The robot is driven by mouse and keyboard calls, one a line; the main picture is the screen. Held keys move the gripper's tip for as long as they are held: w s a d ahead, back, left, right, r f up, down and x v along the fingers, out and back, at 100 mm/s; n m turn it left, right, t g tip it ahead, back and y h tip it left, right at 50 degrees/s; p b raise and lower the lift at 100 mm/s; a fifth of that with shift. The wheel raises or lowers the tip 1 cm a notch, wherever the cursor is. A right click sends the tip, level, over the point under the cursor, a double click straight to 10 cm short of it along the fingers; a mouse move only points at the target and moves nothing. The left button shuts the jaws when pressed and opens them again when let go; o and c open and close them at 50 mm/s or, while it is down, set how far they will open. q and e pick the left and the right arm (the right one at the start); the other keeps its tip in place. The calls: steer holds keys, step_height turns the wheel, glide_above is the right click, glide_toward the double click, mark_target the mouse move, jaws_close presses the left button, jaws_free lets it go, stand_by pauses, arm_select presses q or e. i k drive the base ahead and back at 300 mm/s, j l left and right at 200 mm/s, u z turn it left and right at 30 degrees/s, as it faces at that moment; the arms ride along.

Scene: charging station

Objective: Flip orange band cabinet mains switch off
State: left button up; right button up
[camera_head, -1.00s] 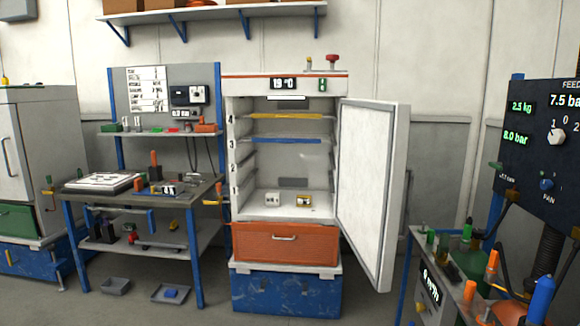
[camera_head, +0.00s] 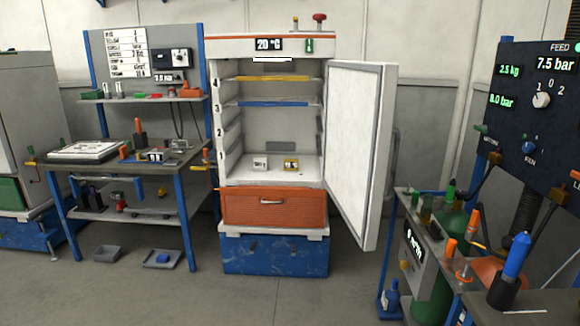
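The orange band cabinet (camera_head: 222,46) stands in the middle, white with an orange stripe along its top. Its display (camera_head: 269,44) reads 20 °C. A small green-lit switch (camera_head: 309,46) sits to the right of the display; its position is too small to tell. The cabinet door (camera_head: 358,150) stands open to the right. Inside are a yellow-edged shelf (camera_head: 270,78), a blue-edged shelf (camera_head: 272,103) and two small blocks on the floor. Neither of my grippers is in view.
A workbench (camera_head: 120,155) stands left of the cabinet, with trays on the floor below. A dark panel (camera_head: 535,140) and a crowded bench with bottles (camera_head: 517,255) stand at the right. A red knob (camera_head: 320,18) tops the cabinet. The floor (camera_head: 270,300) in front is clear.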

mark_target(309, 42)
steer(key=i+j, duration=0.2)
steer(key=i, duration=0.25)
steer(key=i+j, duration=0.2)
steer(key=i, duration=0.3)
steer(key=i+j+u, duration=0.1)
steer(key=i, duration=0.35)
steer(key=i+j, duration=0.25)
steer(key=i, duration=0.25)
steer(key=i+j+u, duration=0.1)
steer(key=i, duration=0.4)
steer(key=j, duration=0.1)
